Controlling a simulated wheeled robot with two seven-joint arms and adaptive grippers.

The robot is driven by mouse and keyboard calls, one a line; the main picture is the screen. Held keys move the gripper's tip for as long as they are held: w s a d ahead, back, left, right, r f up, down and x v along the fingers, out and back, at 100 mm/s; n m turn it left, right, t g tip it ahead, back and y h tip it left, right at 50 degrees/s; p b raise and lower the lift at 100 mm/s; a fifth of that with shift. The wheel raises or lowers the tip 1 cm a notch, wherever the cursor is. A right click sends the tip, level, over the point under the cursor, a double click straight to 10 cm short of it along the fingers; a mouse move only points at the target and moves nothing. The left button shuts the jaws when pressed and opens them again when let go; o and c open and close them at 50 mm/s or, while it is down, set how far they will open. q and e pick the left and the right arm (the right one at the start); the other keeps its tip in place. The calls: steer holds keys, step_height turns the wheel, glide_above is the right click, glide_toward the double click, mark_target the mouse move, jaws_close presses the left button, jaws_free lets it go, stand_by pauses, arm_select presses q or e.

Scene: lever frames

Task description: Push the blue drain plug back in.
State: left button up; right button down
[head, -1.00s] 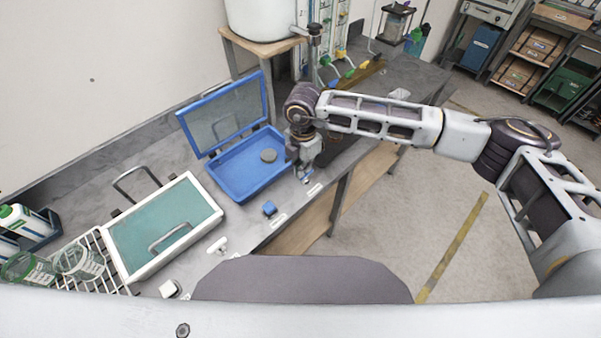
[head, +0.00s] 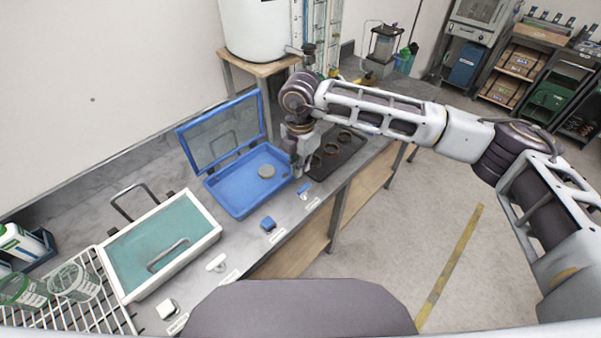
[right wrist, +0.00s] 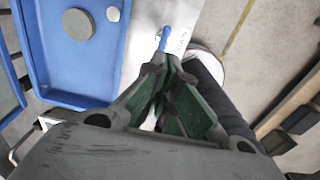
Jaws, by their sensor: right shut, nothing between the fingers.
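The blue drain plug (head: 304,190) is a small blue piece at the bench's front edge, right of the blue box, beside a white label. In the right wrist view, it shows as a short blue bar (right wrist: 165,38) just beyond the fingertips. Whether it sits fully in cannot be told. My right gripper (head: 298,174) is shut and empty, pointing down behind the plug, near the blue box's right corner. Its dark green-padded fingers (right wrist: 168,78) meet near the plug in the wrist view; a small gap seems to lie between. My left gripper is not in view.
An open blue box (head: 236,200) holds a grey disc (head: 266,171). A second blue piece (head: 268,223) and white pieces (head: 216,262) line the front edge. A dark tray (head: 345,155) lies behind my gripper.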

steer(key=shift+r+b, duration=0.45)
steer(key=shift+r, duration=2.3)
